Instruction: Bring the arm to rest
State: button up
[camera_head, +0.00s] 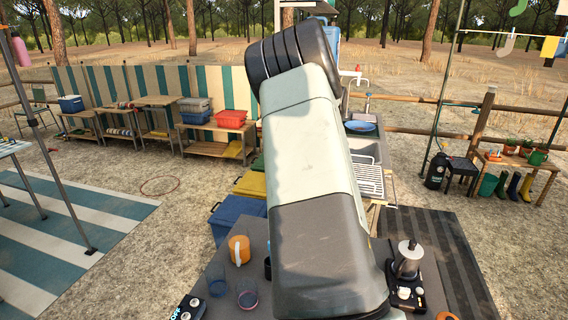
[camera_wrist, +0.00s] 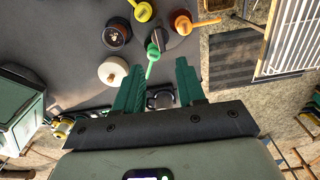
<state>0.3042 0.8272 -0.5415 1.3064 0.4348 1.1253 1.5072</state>
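My gripper (camera_wrist: 157,72) shows in the wrist view with its two green fingers spread apart. It is open, and nothing is clamped between the fingers. It points over the grey tabletop (camera_wrist: 60,30). A green-handled item (camera_wrist: 152,62) and a small dark item (camera_wrist: 160,99) show in the gap, apparently below the fingers. In the head view my arm fills the middle of the picture and hides my gripper.
Around the fingers are a white round item (camera_wrist: 112,71), a dark round item (camera_wrist: 116,34), a yellow one (camera_wrist: 142,12) and an orange one (camera_wrist: 182,22). The tabletop also carries a moka pot (camera_head: 408,258), an orange mug (camera_head: 239,249) and clear glasses (camera_head: 246,293).

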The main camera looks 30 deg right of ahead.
jog(key=s+a+r+n+t, duration=0.1)
jog(key=s+a+r+n, duration=0.5)
jog(key=a+r, duration=0.4)
jog(key=s+a+r+n+t, duration=0.2)
jog(key=s+a+r+n, duration=0.1)
jog(key=a+r+n, duration=0.65)
jog(key=s+a+n+t, duration=0.1)
jog(key=s+a+n, duration=0.5)
jog(key=s, duration=0.3)
jog(key=s+a+f+n+t, duration=0.1)
jog(key=s+a+n, duration=0.5)
jog(key=s+a, duration=0.2)
jog(key=shift+s+a+t, duration=0.2)
jog(key=shift+s+t, duration=0.1)
jog(key=shift+s, duration=0.5)
